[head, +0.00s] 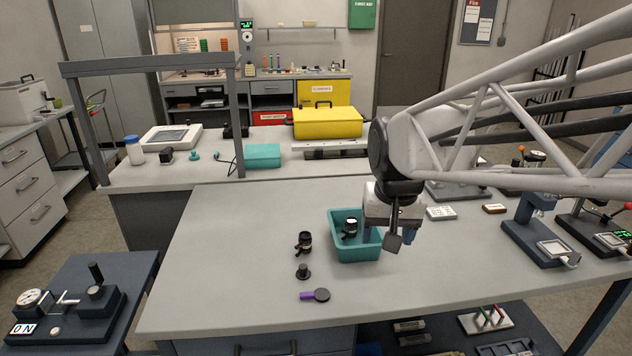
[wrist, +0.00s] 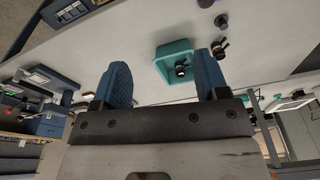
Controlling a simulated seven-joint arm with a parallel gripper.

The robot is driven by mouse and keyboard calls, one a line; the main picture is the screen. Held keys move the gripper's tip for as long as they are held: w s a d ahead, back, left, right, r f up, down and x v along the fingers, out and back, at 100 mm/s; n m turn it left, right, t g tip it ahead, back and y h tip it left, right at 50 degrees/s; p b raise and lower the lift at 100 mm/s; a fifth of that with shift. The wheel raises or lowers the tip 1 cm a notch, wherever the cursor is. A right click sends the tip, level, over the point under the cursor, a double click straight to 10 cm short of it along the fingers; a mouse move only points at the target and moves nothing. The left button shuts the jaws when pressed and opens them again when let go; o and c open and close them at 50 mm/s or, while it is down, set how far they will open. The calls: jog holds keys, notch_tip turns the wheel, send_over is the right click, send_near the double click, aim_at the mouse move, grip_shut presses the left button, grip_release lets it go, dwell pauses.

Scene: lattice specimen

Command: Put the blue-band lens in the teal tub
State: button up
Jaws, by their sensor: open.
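The teal tub (head: 359,255) stands on the grey bench, and it also shows in the wrist view (wrist: 163,73). A black lens with a pale ring (head: 350,229) is inside the tub; the wrist view shows it there too (wrist: 181,69). A second black lens (head: 304,243) stands on the bench just left of the tub, and it shows in the wrist view (wrist: 219,49). I cannot make out a blue band on either. My gripper (head: 390,232) is above the tub's right side, its blue fingers (wrist: 164,68) apart with nothing between them.
A small black knob-like piece (head: 302,272) and a purple-handled magnifier (head: 316,295) lie left of the tub. Instruments (head: 540,245) stand along the bench's right side. A yellow case (head: 327,123) and a teal box (head: 262,156) are behind. The bench's left part is clear.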

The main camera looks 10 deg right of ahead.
jog(key=s+f+n, duration=0.1)
jog(key=s+f, duration=0.2)
jog(key=s, duration=1.1)
jog(key=shift+a+n+t, duration=0.25)
jog(key=shift+n+t, duration=0.15)
